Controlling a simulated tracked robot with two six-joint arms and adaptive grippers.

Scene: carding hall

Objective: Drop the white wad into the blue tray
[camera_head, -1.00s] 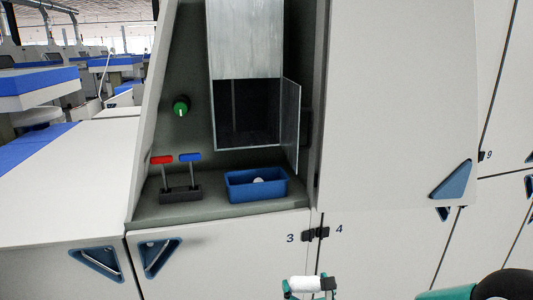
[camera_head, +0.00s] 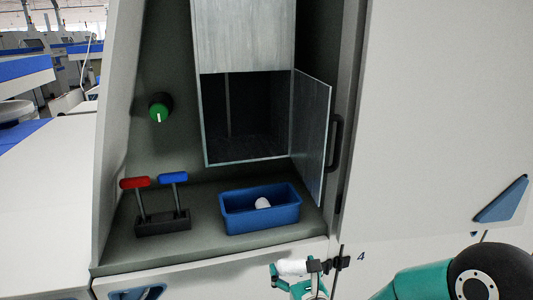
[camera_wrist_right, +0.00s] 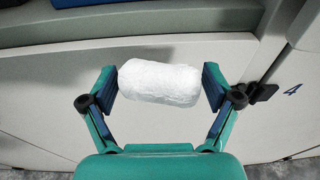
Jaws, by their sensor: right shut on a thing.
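The white wad (camera_head: 291,267) is a short, rough-surfaced roll held by my right gripper (camera_head: 296,268) in front of the cabinet, below the ledge. In the right wrist view the wad (camera_wrist_right: 160,82) lies crosswise between the two fingers of the right gripper (camera_wrist_right: 160,86). The blue tray (camera_head: 264,220) stands on the grey ledge, above and left of the gripper in the head view, with a small white round piece (camera_head: 262,203) inside. A strip of blue, likely the tray (camera_wrist_right: 82,3), shows at the top of the right wrist view. My left gripper is not in view.
A base with a red lever (camera_head: 135,183) and a blue lever (camera_head: 173,178) stands left of the tray. A green knob (camera_head: 160,107) is on the wall. An open metal door (camera_head: 312,135) hangs behind and right of the tray. Black latches (camera_head: 341,262) sit below the ledge.

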